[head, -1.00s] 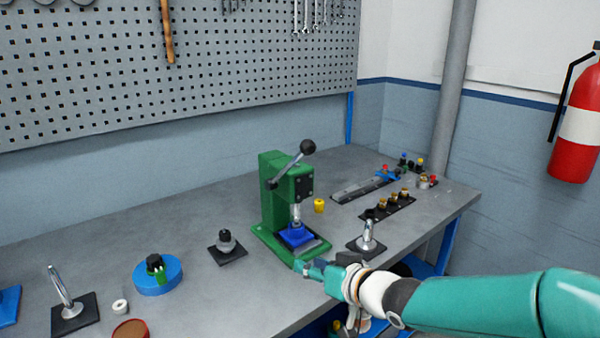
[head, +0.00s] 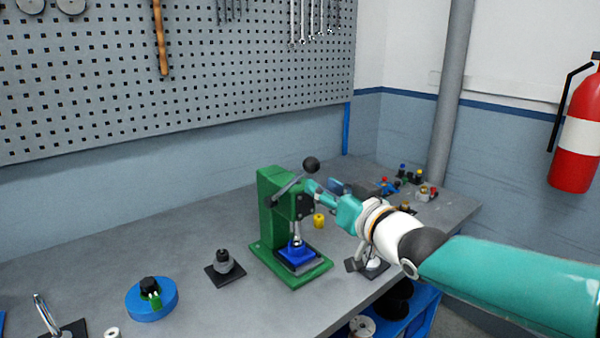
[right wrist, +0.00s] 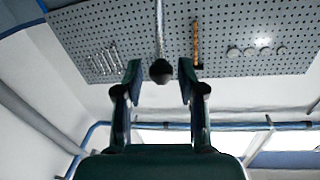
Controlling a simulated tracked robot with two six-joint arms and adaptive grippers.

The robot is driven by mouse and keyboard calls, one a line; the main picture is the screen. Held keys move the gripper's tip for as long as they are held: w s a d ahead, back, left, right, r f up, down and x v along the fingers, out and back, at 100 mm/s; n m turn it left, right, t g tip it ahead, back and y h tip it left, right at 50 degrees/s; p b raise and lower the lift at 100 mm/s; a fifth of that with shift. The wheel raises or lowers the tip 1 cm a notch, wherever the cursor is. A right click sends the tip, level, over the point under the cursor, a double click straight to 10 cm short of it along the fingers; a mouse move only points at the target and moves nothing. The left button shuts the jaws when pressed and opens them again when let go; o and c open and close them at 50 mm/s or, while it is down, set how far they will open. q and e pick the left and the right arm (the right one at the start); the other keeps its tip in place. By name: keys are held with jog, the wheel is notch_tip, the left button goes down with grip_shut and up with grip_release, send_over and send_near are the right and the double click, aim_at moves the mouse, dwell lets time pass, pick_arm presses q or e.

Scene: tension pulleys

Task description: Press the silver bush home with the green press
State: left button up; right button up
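The green press (head: 270,218) stands mid-bench. Its lever slants up to a black knob (head: 311,164). A blue block (head: 296,250) sits on the press base below the silver ram (head: 297,230). A silver bush cannot be told apart from the ram there. My right gripper (head: 309,187) is just below the knob, at the press's upper right. In the right wrist view my right gripper (right wrist: 160,82) is open, and the knob (right wrist: 160,71) shows between its fingertips, with no finger visibly touching it. My left gripper is out of view.
A yellow part (head: 319,221) stands right of the press. A dark stand with a grey part (head: 224,266) and a blue round fixture (head: 152,299) are to the left. Small coloured parts (head: 410,178) lie at the back right. The bench between press and pegboard is clear.

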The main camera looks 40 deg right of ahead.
aim_at(303, 173)
jog(key=w, duration=0.2)
jog(key=w+p, duration=0.1)
jog(key=w, duration=0.2)
jog(key=w+p, duration=0.1)
jog(key=w, duration=0.2)
jog(key=shift+w+d, duration=0.1)
jog(key=shift+d, duration=0.15)
grip_shut()
